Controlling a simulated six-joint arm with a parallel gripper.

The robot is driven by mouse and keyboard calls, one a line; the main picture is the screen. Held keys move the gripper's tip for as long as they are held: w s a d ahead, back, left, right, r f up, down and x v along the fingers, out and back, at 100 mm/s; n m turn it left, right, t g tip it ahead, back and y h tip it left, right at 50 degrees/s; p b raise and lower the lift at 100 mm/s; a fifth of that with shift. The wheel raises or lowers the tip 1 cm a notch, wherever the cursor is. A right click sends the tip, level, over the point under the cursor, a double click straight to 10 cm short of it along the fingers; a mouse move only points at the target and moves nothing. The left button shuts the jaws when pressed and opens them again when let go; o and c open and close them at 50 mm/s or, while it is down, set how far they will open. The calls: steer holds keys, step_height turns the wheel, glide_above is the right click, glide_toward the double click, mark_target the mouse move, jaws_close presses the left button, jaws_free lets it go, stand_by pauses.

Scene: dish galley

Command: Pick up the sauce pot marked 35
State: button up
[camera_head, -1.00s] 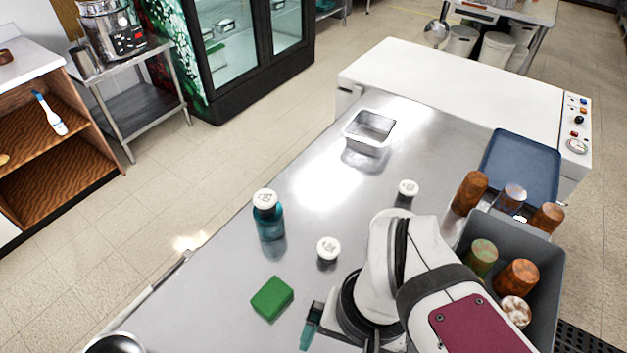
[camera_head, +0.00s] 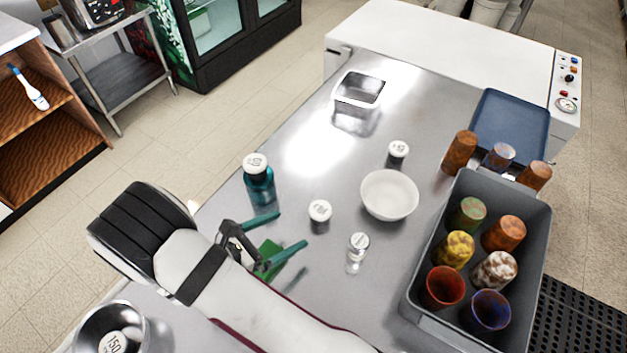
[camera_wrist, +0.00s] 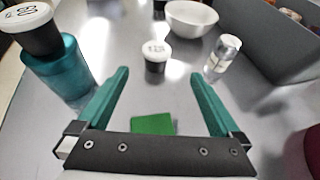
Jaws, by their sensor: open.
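Two small dark sauce pots with white marked lids stand upright on the steel counter. The nearer pot (camera_head: 320,211) is just beyond my fingertips; it also shows in the wrist view (camera_wrist: 155,56), ahead between the fingers. The farther pot (camera_head: 398,150) stands behind a white bowl. I cannot read either lid's number surely. My gripper (camera_head: 291,231) is open and empty, its green fingers pointing toward the nearer pot without touching it; it also shows in the wrist view (camera_wrist: 160,74).
The white bowl (camera_head: 389,195) is behind. A green sponge (camera_head: 270,255) lies under my gripper. A grey bin (camera_head: 420,315) of cups stands right; a metal pan (camera_head: 359,88) is farther back.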

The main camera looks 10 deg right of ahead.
mark_target(322, 210)
steer(key=x, duration=1.5)
steer(key=shift+w+d, duration=0.1)
steer(key=shift+w, duration=0.35)
steer(key=c, duration=1.4)
